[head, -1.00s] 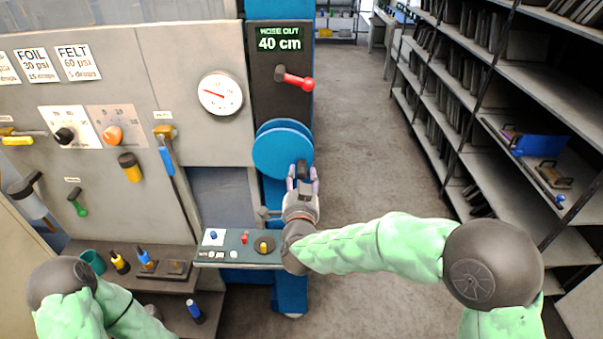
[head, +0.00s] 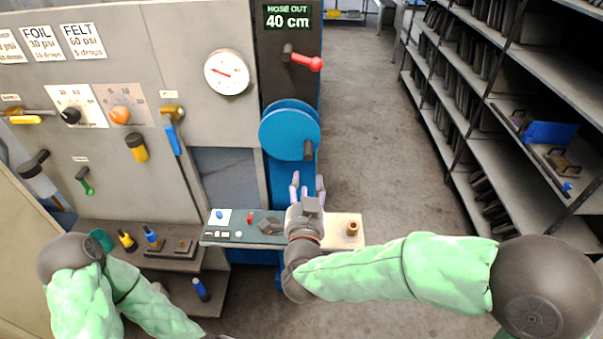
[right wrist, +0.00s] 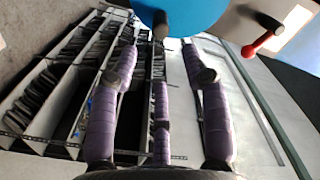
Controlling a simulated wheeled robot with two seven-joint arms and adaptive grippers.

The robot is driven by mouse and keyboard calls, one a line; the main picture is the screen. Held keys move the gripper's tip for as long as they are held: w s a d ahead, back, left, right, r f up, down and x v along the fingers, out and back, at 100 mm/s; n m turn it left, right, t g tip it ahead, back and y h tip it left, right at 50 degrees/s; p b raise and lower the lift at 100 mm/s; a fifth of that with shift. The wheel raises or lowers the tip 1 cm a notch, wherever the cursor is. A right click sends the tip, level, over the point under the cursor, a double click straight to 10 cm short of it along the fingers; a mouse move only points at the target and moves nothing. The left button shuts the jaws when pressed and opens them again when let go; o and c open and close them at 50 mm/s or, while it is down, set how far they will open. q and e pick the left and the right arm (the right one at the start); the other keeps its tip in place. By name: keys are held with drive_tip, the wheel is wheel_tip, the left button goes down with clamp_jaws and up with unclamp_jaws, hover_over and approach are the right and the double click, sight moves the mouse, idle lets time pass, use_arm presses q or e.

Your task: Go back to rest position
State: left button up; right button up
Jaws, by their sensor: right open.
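My right gripper (head: 307,182) is open and empty. It is in front of the panel, below the blue hose reel (head: 285,133), above the small shelf (head: 290,243). The reel's dark handle (head: 308,150) stands a little above the fingertips, apart from them. In the right wrist view, the spread purple fingers (right wrist: 160,60) hold nothing, and the reel (right wrist: 190,12) and its handle (right wrist: 160,25) show at the top. My left arm is folded at the lower left of the head view; its gripper is not clearly visible.
A panel with a gauge (head: 227,72), a red-handled lever (head: 303,58) and knobs fills the left. A lower ledge (head: 150,262) holds a green cup (head: 103,240) and small tools. Shelving (head: 490,150) stands right. The grey floor (head: 380,150) between is clear.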

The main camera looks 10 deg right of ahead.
wheel_tip(320, 180, down, 30)
drive_tip(key=a+n+g+y+b, duration=0.2)
drive_tip(key=n+g+y+b, duration=0.3)
drive_tip(key=n+g, duration=0.15)
drive_tip(key=s+a+f+n+g+y+b, duration=0.1)
drive_tip(key=s+f+g, duration=0.4)
drive_tip(key=s+f, duration=0.5)
drive_tip(key=s+a+f+n+g+y+b, duration=0.1)
drive_tip(key=s+f+g+y+b, duration=0.2)
drive_tip(key=s+f, duration=0.7)
wheel_tip(320, 180, down, 6)
drive_tip(key=shift+s+f+g+b, duration=0.2)
drive_tip(key=shift+g+b, duration=0.4)
drive_tip(key=shift+g, duration=0.65)
drive_tip(key=shift+n, duration=0.25)
